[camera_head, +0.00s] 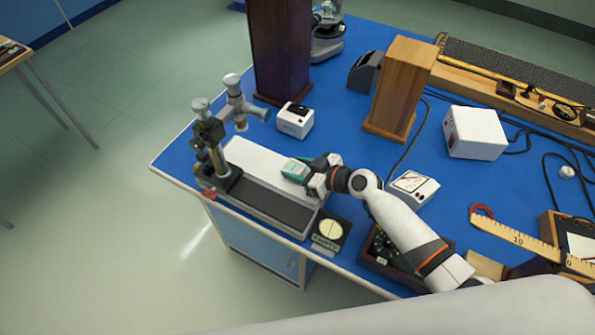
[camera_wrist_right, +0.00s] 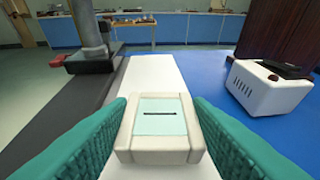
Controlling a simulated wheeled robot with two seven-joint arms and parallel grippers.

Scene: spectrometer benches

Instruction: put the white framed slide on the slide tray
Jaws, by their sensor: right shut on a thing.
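The white framed slide (camera_wrist_right: 160,128) has a thick white frame and a pale teal middle with a dark slot-like line. It sits between the green finger pads of my right gripper (camera_wrist_right: 160,135), which is shut on it. In the head view my right gripper (camera_head: 297,169) is over the right part of a long white plate (camera_head: 255,157), which seems to be the slide tray. The slide is hidden there by the fingers. In the wrist view the white plate (camera_wrist_right: 150,82) runs ahead under the slide; I cannot tell whether they touch. My left gripper is not in view.
A dark rail (camera_head: 270,208) with a metal scope stand (camera_head: 213,155) borders the plate on the near side. A small white box (camera_head: 295,120) and wooden blocks (camera_head: 398,88) stand beyond. A black-framed disc (camera_head: 330,231) lies near the front edge.

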